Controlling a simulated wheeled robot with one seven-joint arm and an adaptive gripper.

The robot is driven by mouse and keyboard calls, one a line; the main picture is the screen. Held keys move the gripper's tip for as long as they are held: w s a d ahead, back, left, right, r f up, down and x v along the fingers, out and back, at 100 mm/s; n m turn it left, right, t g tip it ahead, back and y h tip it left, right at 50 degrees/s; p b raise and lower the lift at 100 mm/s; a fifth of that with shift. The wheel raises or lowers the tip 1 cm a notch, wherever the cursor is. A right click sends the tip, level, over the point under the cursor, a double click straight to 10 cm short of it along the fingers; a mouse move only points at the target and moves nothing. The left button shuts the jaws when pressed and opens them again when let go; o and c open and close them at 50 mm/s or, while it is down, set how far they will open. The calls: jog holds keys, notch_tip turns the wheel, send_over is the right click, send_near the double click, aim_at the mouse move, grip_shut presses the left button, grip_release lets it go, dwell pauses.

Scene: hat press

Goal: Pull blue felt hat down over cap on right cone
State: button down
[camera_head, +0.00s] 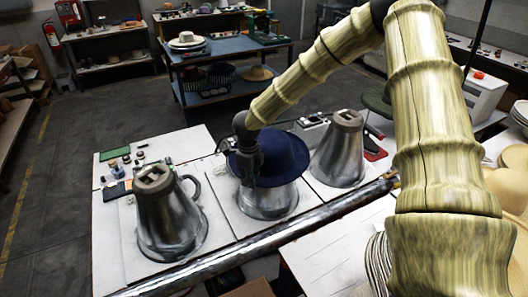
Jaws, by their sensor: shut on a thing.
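The blue felt hat (280,157) sits over the top of the middle metal cone (266,202), its wide brim hanging around it and hiding the cone's upper part. My gripper (248,178) is at the hat's left front edge, pointing down, and is shut on the brim. Its fingertips are dark and hard to make out. The right cone (340,152) stands bare of any hat, with a narrow grey top. The left cone (168,220) has a grey block-like top and a handle on its right side. No cap can be made out under the hat.
The cones stand on a white table (112,240). A polished metal bar (270,240) runs along its front. Small tools and jars (118,172) lie at the left, and a red object (374,148) lies right of the right cone. A blue bench (225,52) stands behind.

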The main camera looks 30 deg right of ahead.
jog(key=shift+r, duration=0.65)
jog(key=shift+r+p, duration=0.35)
jog(key=shift+r, duration=2.4)
jog(key=shift+a+r, duration=0.1)
jog(key=shift+r, duration=0.6)
jog(key=shift+w+r, duration=0.1)
jog(key=shift+r, duration=0.75)
